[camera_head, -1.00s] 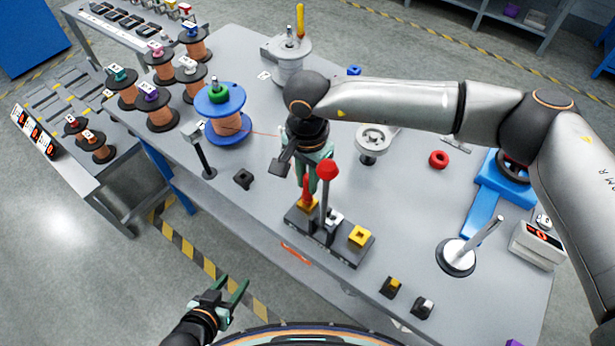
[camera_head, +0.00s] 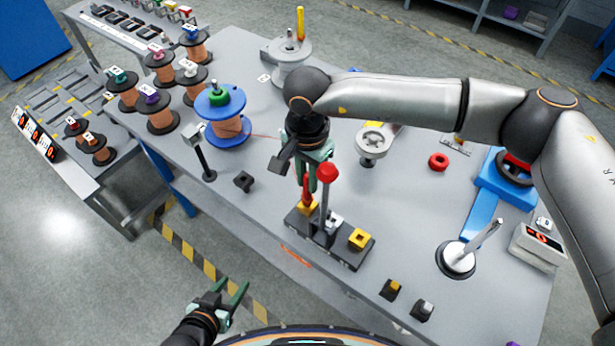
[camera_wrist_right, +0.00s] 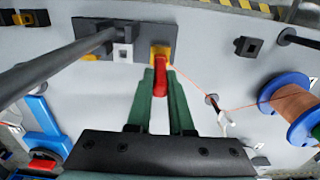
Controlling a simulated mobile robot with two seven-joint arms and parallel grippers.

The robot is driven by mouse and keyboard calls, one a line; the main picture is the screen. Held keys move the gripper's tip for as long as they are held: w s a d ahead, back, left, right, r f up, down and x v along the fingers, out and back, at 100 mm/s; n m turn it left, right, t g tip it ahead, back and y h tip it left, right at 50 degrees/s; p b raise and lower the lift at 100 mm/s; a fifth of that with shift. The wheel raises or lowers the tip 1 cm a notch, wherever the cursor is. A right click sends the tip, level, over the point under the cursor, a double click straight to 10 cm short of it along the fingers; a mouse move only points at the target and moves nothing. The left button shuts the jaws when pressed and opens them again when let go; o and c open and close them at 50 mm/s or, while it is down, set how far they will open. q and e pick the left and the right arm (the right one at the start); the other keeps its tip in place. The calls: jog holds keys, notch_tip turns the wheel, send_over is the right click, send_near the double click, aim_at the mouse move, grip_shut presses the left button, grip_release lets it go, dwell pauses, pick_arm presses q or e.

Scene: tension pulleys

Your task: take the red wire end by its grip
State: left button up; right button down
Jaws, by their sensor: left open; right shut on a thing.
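The red wire end grip (camera_head: 307,188) stands upright at a yellow socket block (camera_head: 303,209) on the dark fixture. In the right wrist view the red grip (camera_wrist_right: 160,80) sits between the fingertips of my right gripper (camera_wrist_right: 160,92), which is shut on it. A thin orange-red wire (camera_wrist_right: 195,85) runs from it past a small post toward the blue spool (camera_head: 221,113). My right gripper (camera_head: 308,178) also shows in the head view, just above the fixture. My left gripper (camera_head: 233,294) is open and empty, off the table's front edge.
A lever with a red ball knob (camera_head: 327,172) rises close beside my right gripper on the fixture (camera_head: 345,250). A dark guide post (camera_head: 206,160) stands left. Several spools fill the back left.

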jog(key=shift+r, duration=0.3)
jog(key=shift+r, duration=0.35)
jog(key=shift+r, duration=0.15)
dwell(0.4)
jog(key=shift+r+p, duration=0.3)
jog(key=shift+r, duration=0.3)
jog(key=shift+d, duration=0.1)
